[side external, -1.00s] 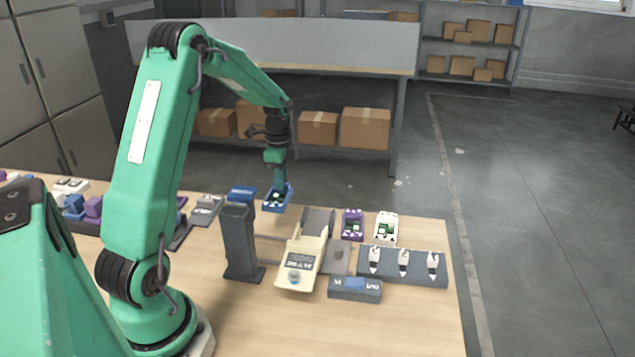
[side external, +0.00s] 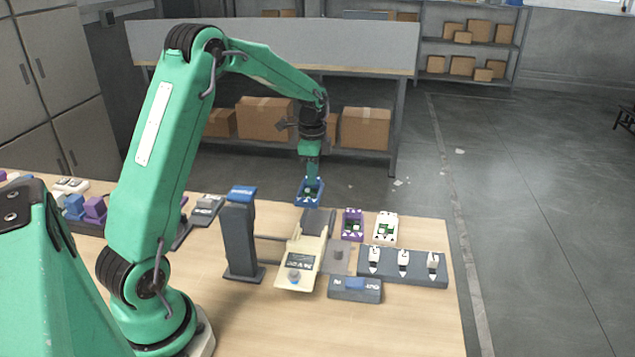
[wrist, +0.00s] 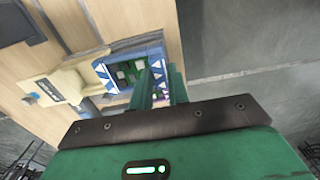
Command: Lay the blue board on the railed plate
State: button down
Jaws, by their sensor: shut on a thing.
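The blue board (side external: 309,200), with white marks and green parts in its middle, hangs from my gripper (side external: 311,178) above the back of the table. In the wrist view the board (wrist: 104,72) shows beside the green fingers (wrist: 158,90), which are shut on its edge. A dark grey plate (side external: 318,222) lies just below and in front of the board in the side view, apart from it. Another grey plate (side external: 341,247) with a round knob is nearer. I cannot tell clearly which plate has the rails.
A dark column (side external: 240,245) with a blue top is left. Purple (side external: 352,225) and white (side external: 386,228) boards, a switch block (side external: 410,268) and an IN/OUT block (side external: 355,290) are right. The front table area is clear.

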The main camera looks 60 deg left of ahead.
aim_at(320, 184)
jog(key=shift+w+d+r, duration=0.35)
jog(key=shift+w+d, duration=0.25)
jog(key=shift+d, duration=0.2)
jog(key=shift+f, duration=0.15)
jog(key=shift+f, duration=3.3)
jog(key=shift+f, duration=0.55)
jog(key=c, duration=0.8)
grip_release()
jog(key=shift+c, duration=0.2)
